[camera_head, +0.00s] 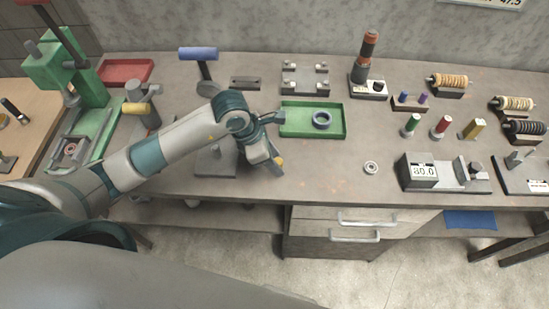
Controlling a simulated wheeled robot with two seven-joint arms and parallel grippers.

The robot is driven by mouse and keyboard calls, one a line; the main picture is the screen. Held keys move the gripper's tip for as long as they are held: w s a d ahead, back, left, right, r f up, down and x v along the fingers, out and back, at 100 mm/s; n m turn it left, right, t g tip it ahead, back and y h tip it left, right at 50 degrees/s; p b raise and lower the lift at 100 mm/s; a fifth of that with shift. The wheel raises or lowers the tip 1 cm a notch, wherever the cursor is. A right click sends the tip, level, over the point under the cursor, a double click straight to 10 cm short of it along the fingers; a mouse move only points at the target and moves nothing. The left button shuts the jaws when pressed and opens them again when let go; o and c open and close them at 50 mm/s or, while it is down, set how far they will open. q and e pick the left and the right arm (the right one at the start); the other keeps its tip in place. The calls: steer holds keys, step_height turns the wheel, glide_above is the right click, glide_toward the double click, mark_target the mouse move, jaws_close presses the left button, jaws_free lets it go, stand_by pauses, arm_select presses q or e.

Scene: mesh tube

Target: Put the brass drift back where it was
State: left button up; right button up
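My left gripper (274,168) is over the front part of the bench, just below the green tray's left end. It points down and to the right. A small yellow piece (279,160) shows at its fingertips. I cannot tell whether this is the brass drift or part of the gripper, nor whether the fingers are open or shut. A yellow, brass-like block (474,128) stands on the right of the bench, beside the red and green handled pieces. I cannot say for sure which thing is the brass drift. My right gripper is not in view.
A small bearing ring (371,167) lies on the bench. A green press (66,65) and a red tray (144,66) are at left. The bench between gripper and gauge is mostly clear.

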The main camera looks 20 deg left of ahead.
arm_select(q)
steer(key=shift+r, duration=0.2)
steer(key=shift+a+r, duration=0.1)
steer(key=shift+r, duration=0.05)
steer(key=b+v, duration=0.3)
steer(key=v, duration=0.8)
steer(key=shift+s+r, duration=0.15)
steer(key=shift+r, duration=0.05)
steer(key=shift+s, duration=0.1)
stand_by(0.4)
